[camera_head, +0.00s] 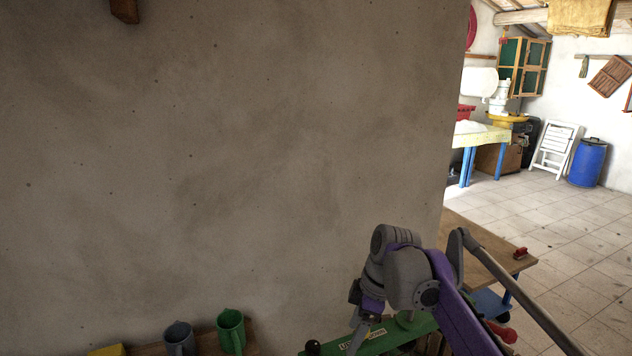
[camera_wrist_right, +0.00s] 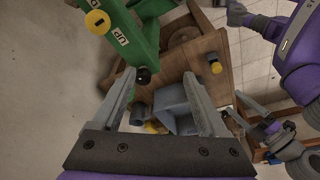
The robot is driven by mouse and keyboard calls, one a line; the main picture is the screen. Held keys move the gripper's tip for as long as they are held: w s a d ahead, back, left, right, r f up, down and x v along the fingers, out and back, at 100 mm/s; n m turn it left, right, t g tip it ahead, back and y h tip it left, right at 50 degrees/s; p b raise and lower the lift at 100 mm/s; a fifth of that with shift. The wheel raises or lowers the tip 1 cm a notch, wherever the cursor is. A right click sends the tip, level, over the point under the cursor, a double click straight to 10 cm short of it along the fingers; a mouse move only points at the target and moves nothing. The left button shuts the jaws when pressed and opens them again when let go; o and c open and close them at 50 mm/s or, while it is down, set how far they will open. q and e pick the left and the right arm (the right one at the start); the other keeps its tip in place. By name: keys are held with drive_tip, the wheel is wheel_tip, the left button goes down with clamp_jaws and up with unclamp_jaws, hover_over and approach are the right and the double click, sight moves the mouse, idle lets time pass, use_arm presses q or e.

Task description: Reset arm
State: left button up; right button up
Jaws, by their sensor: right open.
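My right arm comes in from the lower right in the head view, and its right gripper (camera_head: 357,338) hangs down at the bottom edge, partly cut off. In the right wrist view the right gripper (camera_wrist_right: 160,75) is open, with nothing held between its fingers. The fingers are over a wooden surface (camera_wrist_right: 170,62), beside a green machine (camera_wrist_right: 145,42) with a label. A grey-blue container (camera_wrist_right: 176,112) shows between and below the fingers; I cannot tell whether they touch it.
A plain wall (camera_head: 240,150) fills the left and middle of the head view. A grey mug (camera_head: 179,340) and a green mug (camera_head: 231,332) stand at the bottom left. A wooden table (camera_head: 480,250) is behind my right arm. Open tiled floor (camera_head: 570,240) lies to the right, with a blue barrel (camera_head: 587,163).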

drive_tip(key=s+d+f+m+t+h, duration=0.1)
drive_tip(key=s+d+f+m, duration=0.2)
drive_tip(key=s, duration=0.4)
drive_tip(key=s+d+f+m+t+h, duration=0.1)
drive_tip(key=s+d+f+m+t, duration=0.1)
drive_tip(key=s+f+m, duration=0.4)
drive_tip(key=s+d+f+m+t+h, duration=0.1)
drive_tip(key=s+d+f+m+t, duration=0.1)
drive_tip(key=s+d+f+m, duration=0.2)
drive_tip(key=s+f+m, duration=0.1)
drive_tip(key=s+m, duration=0.2)
drive_tip(key=s, duration=0.3)
drive_tip(key=shift+d+f, duration=0.15)
drive_tip(key=shift+d, duration=0.1)
